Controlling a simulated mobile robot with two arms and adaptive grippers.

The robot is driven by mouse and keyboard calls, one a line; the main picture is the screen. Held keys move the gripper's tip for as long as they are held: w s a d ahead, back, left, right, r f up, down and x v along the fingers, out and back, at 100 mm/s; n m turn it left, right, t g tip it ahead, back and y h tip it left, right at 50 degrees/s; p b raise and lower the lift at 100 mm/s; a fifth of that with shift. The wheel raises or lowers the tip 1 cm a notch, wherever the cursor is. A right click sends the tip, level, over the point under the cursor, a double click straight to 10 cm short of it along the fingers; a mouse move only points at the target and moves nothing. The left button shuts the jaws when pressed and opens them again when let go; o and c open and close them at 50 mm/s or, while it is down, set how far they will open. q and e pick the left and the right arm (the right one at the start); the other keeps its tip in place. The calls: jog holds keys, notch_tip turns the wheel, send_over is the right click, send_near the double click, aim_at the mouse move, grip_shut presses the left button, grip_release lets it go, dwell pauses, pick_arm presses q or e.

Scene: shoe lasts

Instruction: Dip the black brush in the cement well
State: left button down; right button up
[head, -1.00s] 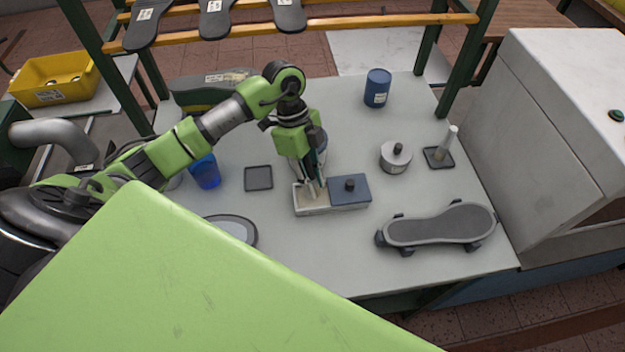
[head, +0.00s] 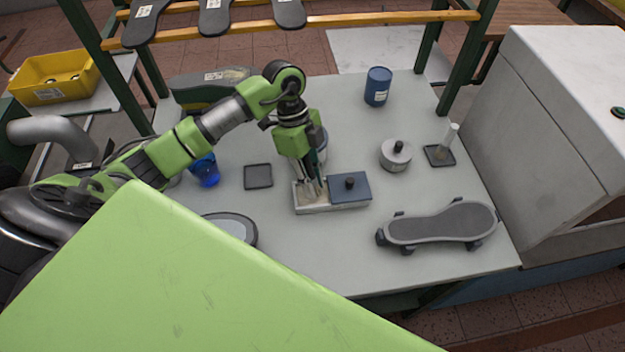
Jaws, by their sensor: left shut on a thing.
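The cement well (head: 312,208) is the open left part of a pale, low box near the middle of the table. A dark blue lid (head: 352,188) with a black knob covers the box's right part. My left gripper (head: 313,186) points down over the well, its fingertips at the opening. It is shut on a thin dark thing, which I take to be the black brush; the fingers mostly hide it. I cannot tell whether its bristles touch the cement. My right gripper is not in view.
An empty dark square tray (head: 258,177) lies left of the well. A blue cup (head: 206,172) is partly behind my left arm.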

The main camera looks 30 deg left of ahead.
aim_at(312, 174)
pick_arm(q)
jog(key=shift+f, duration=0.55)
jog(key=shift+s, duration=0.1)
dwell(1.6)
notch_tip(312, 174, up, 7)
jog(key=p, duration=0.6)
jog(key=shift+p, duration=0.35)
dwell(0.6)
